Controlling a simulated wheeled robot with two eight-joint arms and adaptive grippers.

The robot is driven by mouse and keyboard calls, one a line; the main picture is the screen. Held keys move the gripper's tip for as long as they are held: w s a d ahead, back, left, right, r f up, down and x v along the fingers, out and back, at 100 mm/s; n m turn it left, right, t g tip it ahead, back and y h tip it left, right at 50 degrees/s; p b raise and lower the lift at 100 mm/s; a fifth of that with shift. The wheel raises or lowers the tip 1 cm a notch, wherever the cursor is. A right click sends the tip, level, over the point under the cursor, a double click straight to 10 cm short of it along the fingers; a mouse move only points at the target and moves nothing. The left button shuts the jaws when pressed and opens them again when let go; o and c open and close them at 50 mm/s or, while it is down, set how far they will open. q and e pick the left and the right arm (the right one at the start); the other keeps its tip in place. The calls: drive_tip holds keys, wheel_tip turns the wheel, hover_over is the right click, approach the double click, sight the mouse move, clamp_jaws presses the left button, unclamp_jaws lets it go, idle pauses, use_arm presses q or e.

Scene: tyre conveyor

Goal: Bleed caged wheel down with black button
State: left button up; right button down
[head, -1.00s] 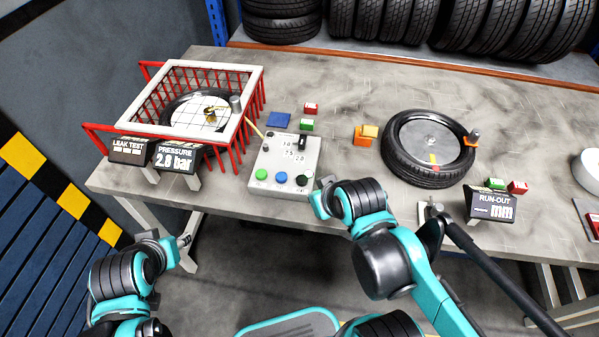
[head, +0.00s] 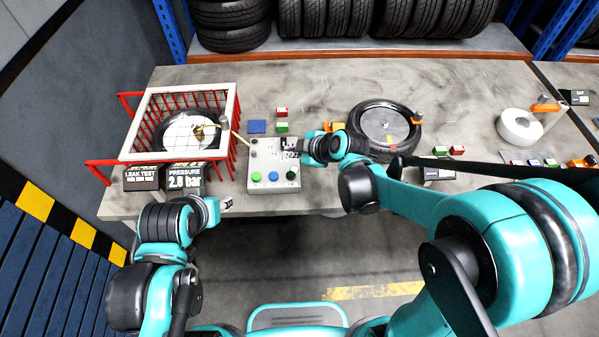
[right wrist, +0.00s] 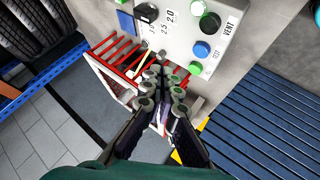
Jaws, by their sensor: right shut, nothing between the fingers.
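The caged wheel (head: 172,123) lies inside a red cage with a white frame (head: 236,112). The pressure display (head: 183,177) reads 2.8 bar. The control box (head: 258,158) stands right of the cage, with green, blue and black buttons along its front. The black button (right wrist: 210,22), the blue button (right wrist: 201,48) and the green button (right wrist: 195,68) show clearly in the right wrist view. My right gripper (head: 290,147) is shut and empty, above the box's back right part, apart from the black button. My left gripper (head: 227,203) is small at the table's front edge; its jaw state is unclear.
A black selector knob (right wrist: 147,12) with printed numbers is on the box. A blue pad (head: 257,126) and small red and green blocks (head: 282,118) lie behind it. Another tyre (head: 385,125) lies to the right. The leak test display (head: 141,178) stands at the cage's front.

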sight(293, 176)
drive_tip(key=shift+f, duration=0.15)
wheel_tip(293, 176, down, 9)
drive_tip(key=b, duration=0.7)
drive_tip(key=shift+r, duration=0.2)
drive_tip(key=shift+b, duration=0.3)
idle(0.9)
drive_tip(key=shift+f+b, duration=0.35)
drive_tip(key=shift+f+b, duration=0.55)
drive_tip(key=shift+f, duration=0.05)
idle(0.6)
drive_tip(key=shift+r, duration=0.1)
idle(1.2)
drive_tip(key=shift+r+p, duration=0.85)
drive_tip(key=shift+r, duration=0.1)
